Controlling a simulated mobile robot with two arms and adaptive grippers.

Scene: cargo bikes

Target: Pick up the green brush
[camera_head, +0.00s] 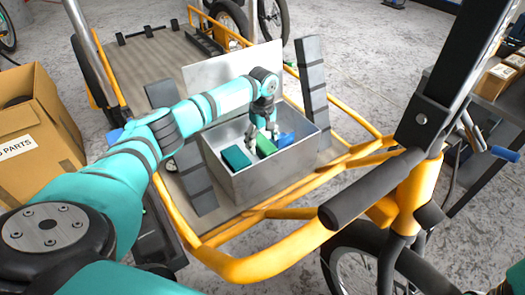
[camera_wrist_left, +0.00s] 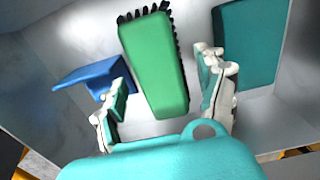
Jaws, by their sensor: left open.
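The green brush (camera_head: 268,147) lies inside an open grey metal box (camera_head: 262,178) on the cargo bike's platform. In the left wrist view the brush (camera_wrist_left: 155,65) shows its smooth green back, with black bristles along its edges. My left gripper (camera_head: 263,137) reaches down into the box over the brush. In the left wrist view its two open fingers (camera_wrist_left: 163,100) stand on either side of the brush's near end, with gaps on both sides.
In the box, a teal block (camera_head: 236,158) lies left of the brush and a blue object (camera_head: 287,139) lies right of it. The box walls and raised lid (camera_head: 225,75) surround my gripper closely. Dark upright slats (camera_head: 312,85) and yellow frame tubes stand around. A cardboard box (camera_head: 35,130) is at left.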

